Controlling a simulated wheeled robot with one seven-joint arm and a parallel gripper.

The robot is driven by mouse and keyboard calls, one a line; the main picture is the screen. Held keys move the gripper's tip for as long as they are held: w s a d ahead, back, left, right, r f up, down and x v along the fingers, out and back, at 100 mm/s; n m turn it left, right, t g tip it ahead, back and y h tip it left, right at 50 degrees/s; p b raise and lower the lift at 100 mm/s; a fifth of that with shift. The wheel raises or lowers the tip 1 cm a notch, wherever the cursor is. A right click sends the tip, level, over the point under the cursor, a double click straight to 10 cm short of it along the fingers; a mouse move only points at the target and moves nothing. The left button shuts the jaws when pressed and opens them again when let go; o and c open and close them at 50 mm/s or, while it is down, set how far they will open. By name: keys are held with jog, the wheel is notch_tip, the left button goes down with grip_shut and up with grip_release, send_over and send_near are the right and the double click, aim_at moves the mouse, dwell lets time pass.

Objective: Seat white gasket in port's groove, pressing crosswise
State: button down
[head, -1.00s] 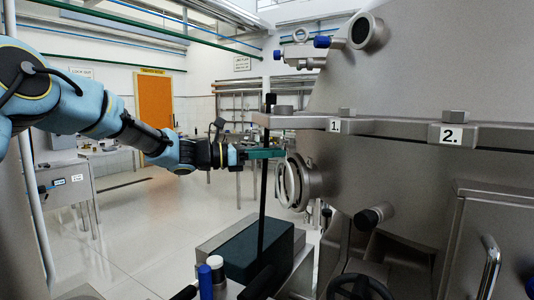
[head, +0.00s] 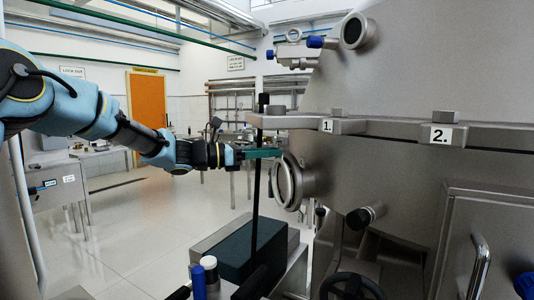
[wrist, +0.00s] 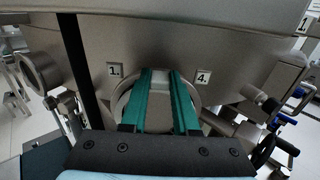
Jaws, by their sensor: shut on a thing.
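The white gasket (head: 275,186) is a thin ring standing upright at the mouth of the round steel port (head: 308,182) on the machine's side. It faces the port nearly square and looks close to or against its rim; I cannot tell whether any of it sits in the groove. My gripper (head: 281,153) has long green fingers and is shut on the gasket's upper edge. In the wrist view, the green fingers (wrist: 161,76) reach over the round port face (wrist: 198,88). They hide part of the ring, and the groove is not clearly visible.
A dark vertical post (head: 257,180) rises from a dark box (head: 237,250) just left of the port. A steel ledge with label 1 (head: 327,126) juts out above my fingers. A pipe stub (head: 365,217) and a handwheel (head: 355,287) lie below right.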

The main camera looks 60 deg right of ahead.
jog(key=shift+s+d, duration=0.2)
jog(key=shift+s, duration=0.05)
jog(key=shift+s+d, duration=0.2)
jog(key=c, duration=0.6)
grip_release()
jog(key=b+v, duration=0.3)
jog(key=v, duration=1.1)
jog(key=shift+w+a, duration=0.25)
jog(key=shift+a, duration=0.05)
jog(key=shift+f, duration=0.1)
